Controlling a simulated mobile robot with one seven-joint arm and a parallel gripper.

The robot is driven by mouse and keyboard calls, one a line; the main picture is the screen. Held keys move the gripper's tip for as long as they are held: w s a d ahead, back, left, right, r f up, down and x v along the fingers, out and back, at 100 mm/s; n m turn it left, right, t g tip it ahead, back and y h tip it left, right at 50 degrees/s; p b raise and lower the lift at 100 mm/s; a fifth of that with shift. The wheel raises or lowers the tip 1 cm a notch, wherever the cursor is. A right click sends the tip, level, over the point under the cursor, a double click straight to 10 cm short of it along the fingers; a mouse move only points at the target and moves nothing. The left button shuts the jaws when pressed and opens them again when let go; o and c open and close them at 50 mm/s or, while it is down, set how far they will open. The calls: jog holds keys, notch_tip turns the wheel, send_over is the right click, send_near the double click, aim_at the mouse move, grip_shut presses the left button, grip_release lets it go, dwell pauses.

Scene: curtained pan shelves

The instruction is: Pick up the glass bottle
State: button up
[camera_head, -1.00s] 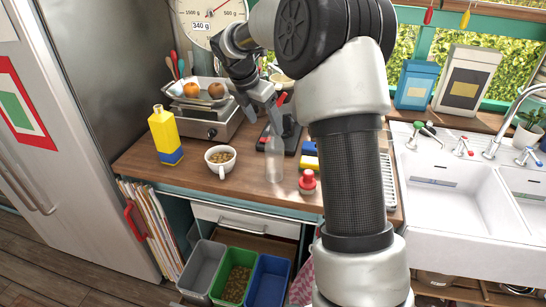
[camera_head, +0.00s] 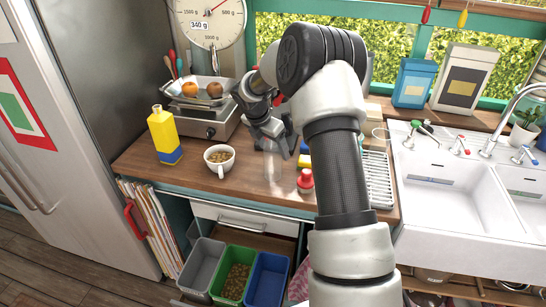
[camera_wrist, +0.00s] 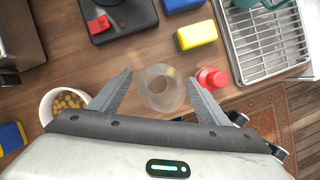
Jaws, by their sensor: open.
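The clear glass bottle (camera_head: 271,170) stands upright on the wooden counter, right of the white mug. In the wrist view the bottle (camera_wrist: 162,88) is seen from above as a round, see-through shape between my two fingers. My gripper (camera_head: 275,143) is at the bottle's upper part and points down. In the wrist view my gripper (camera_wrist: 160,78) is open, with one finger on each side of the bottle and gaps visible. The bottle's top is partly hidden by the gripper in the head view.
A red-topped object (camera_wrist: 212,78) stands close by the right finger. A white mug of brown pieces (camera_head: 219,163) is at left, with a yellow bottle (camera_head: 164,135) beyond. Bins (camera_head: 267,280) sit below.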

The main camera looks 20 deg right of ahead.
jog(key=c, duration=1.3)
jog(key=shift+c, duration=0.2)
jog(key=shift+r, duration=0.15)
